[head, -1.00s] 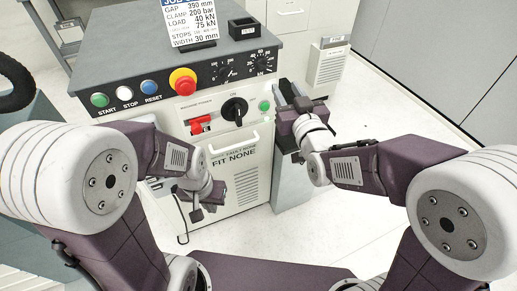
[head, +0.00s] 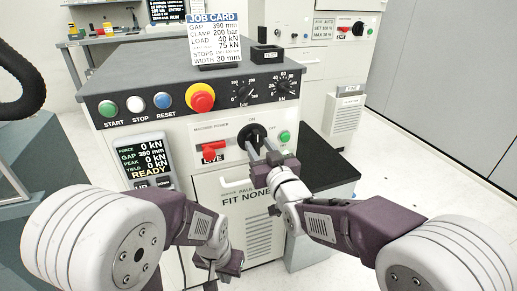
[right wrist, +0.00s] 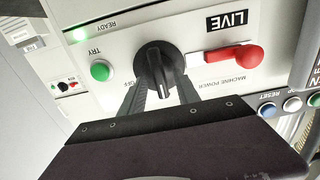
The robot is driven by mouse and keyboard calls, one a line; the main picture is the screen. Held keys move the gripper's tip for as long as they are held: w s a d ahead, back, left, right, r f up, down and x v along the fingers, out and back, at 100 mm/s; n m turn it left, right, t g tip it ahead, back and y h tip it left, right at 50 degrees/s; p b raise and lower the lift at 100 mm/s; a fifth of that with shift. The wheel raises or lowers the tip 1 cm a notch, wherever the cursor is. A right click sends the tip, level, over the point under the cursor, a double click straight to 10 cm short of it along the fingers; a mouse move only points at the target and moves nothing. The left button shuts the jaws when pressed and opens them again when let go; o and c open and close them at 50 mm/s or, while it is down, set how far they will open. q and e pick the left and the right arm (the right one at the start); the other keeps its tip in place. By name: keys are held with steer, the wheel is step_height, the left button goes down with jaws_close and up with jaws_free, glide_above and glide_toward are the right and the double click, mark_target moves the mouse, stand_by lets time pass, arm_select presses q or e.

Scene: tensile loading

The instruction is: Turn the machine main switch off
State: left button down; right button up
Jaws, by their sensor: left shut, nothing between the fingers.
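The black rotary switch (head: 252,137) is on the machine's light front panel, beside the words MACHINE POWER. In the right wrist view, which is turned upside down, its knob (right wrist: 155,68) points at the ON side, with OFF lettered beside it. A red handle (head: 209,153) with a LIVE label is to its left. My right gripper (head: 263,147) is at the switch; in the right wrist view its fingers (right wrist: 158,98) are apart, one on each side of the knob's tip. I cannot tell whether they touch it. My left gripper (head: 232,266) is shut and empty, low before the cabinet.
A green button (head: 285,137) is close right of the switch. A red stop button (head: 201,97) and START, STOP and RESET buttons line the upper panel. A display (head: 143,157) reads READY. A dark-topped stand (head: 325,172) is at the right. Clear floor lies farther right.

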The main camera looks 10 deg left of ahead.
steer(key=shift+w+a, duration=0.25)
steer(key=shift+w, duration=0.2)
jaws_close()
steer(key=shift+m, duration=0.3)
steer(key=m+b, duration=0.1)
steer(key=m, duration=0.2)
steer(key=shift+d+f+b, duration=0.1)
steer(key=shift+b, duration=0.2)
steer(key=m+b, duration=0.2)
steer(key=m, duration=0.3)
steer(key=shift+w+d+f, duration=0.1)
steer(key=shift+f+m+b, duration=0.2)
steer(key=shift+m+b, duration=1.45)
steer(key=shift+m, duration=2.95)
